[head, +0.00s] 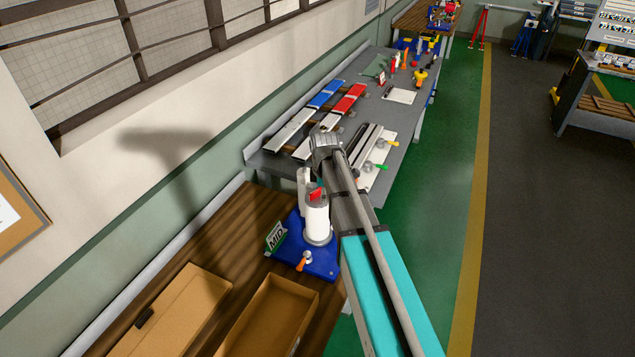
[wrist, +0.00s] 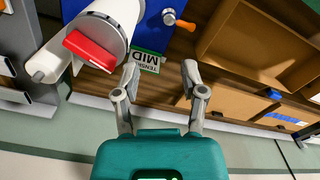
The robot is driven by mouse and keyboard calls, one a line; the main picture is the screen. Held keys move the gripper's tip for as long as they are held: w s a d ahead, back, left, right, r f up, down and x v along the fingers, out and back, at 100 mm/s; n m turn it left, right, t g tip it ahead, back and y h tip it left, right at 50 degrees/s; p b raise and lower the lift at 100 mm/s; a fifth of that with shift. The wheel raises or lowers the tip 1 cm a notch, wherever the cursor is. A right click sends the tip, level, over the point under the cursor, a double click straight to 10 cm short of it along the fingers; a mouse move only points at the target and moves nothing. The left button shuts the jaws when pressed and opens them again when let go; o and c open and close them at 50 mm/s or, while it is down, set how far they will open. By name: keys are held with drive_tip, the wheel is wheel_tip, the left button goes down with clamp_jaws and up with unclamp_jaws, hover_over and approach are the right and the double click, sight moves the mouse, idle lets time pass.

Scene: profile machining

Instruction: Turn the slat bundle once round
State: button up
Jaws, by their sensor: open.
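My gripper (wrist: 160,72) is open and empty in the wrist view, its two fingers apart. A green-and-white sign reading TENSION MID (wrist: 146,62) shows beyond them. No object is clearly identifiable as the slat bundle. Long flat bars, one silver with a blue end (head: 325,95) and one silver with a red end (head: 348,100), lie side by side on the grey bench (head: 285,163) in the head view. A white cylinder (head: 317,222) with a red piece (head: 316,194) stands on a blue base (head: 322,262) on the wooden bench; the cylinder also shows at upper left in the wrist view (wrist: 118,15).
An orange-handled knob (head: 304,261) is on the blue base. A green floor strip is clear at right.

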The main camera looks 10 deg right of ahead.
sight(318, 189)
drive_tip(key=w+r+n+p, duration=0.5)
drive_tip(key=w+n, duration=0.3)
drive_tip(key=w, duration=0.2)
drive_tip(key=shift+w+r, duration=0.15)
drive_tip(key=shift+r, duration=0.6)
drive_tip(key=shift+f, duration=0.1)
wheel_tip(318, 189, down, 14)
drive_tip(key=b, duration=1.3)
drive_tip(key=shift+r, duration=0.2)
clamp_jaws()
